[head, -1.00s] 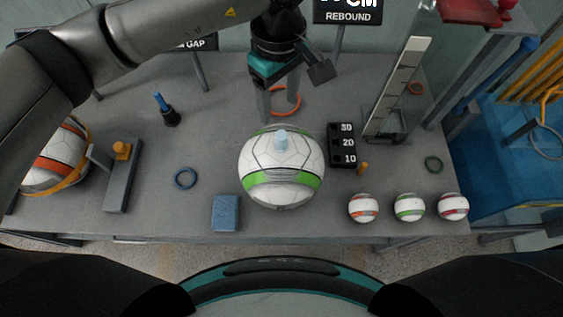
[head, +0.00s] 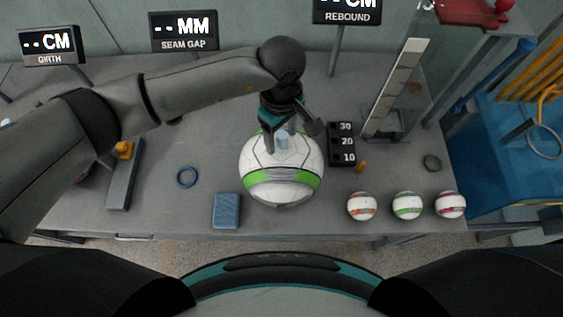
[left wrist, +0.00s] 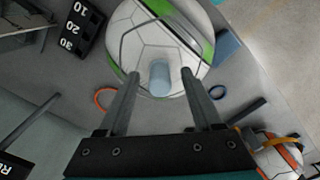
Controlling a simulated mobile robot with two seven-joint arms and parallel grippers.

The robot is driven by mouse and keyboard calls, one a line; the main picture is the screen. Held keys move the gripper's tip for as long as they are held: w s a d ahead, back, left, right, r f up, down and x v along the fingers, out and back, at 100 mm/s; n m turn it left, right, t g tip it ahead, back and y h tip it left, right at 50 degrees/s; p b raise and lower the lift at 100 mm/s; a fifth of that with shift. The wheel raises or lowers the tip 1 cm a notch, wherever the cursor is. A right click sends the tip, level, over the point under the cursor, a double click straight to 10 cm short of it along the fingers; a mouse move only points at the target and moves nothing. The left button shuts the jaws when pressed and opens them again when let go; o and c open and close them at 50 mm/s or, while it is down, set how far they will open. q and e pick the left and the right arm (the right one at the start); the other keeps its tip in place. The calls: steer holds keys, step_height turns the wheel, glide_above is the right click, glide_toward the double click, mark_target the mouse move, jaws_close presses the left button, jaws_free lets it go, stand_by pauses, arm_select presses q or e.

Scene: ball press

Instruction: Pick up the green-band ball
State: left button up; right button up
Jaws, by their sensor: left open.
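The large white green-band ball (head: 281,185) rests in the middle of the table, with a pale blue knob (head: 283,141) standing on its top. My left gripper (head: 282,147) is over the ball's top, pointing down, with its fingers apart. In the left wrist view the same ball (left wrist: 140,45) fills the top middle, and the knob (left wrist: 159,77) appears between the two open fingertips (left wrist: 160,73). I cannot tell if either finger touches the knob or the ball. A small green-band ball (head: 407,206) sits at the front right. My right gripper is not in view.
Small orange-band (head: 361,206) and red-band (head: 450,205) balls flank the small green one. A numbered black block (head: 342,145) stands right of the large ball. A blue ring (head: 186,177) and blue pad (head: 227,211) lie left. An orange-band ball (left wrist: 280,155) shows in the wrist view.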

arm_select(q)
jaws_close()
stand_by(0.4)
stand_by(0.9)
